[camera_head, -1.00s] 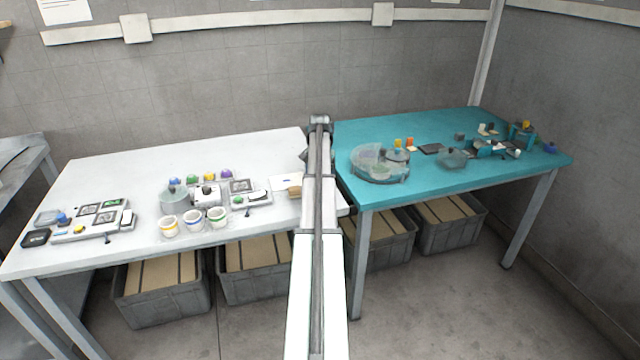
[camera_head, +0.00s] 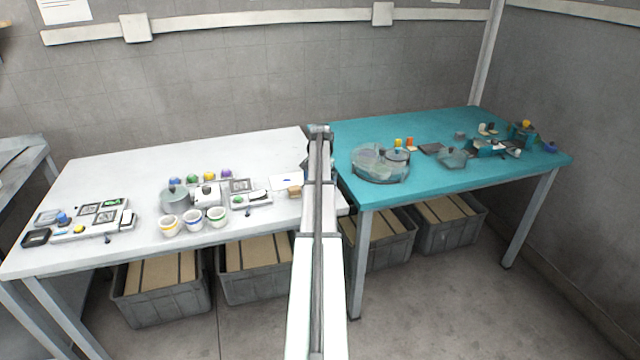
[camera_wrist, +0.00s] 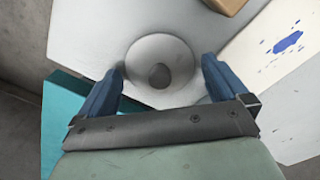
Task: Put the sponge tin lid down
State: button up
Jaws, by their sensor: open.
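In the wrist view a round pale grey lid (camera_wrist: 160,45) with a dark knob (camera_wrist: 159,76) at its centre lies on the white table (camera_wrist: 90,35), knob up, near the table's edge. My gripper (camera_wrist: 162,68) is over it with its two blue fingers spread wide, one on each side of the knob. A gap shows between each finger and the knob.
A stained paper sheet (camera_wrist: 285,45) and a brown block (camera_wrist: 225,4) lie near the lid. The teal table (camera_head: 440,195) adjoins on the right in the head view. Pots, cups and small trays crowd the front of the white table (camera_head: 110,185); its back is clear.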

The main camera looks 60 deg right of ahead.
notch_tip(320, 180, up, 12)
jog(key=shift+r, duration=0.15)
dwell(0.6)
dwell(0.4)
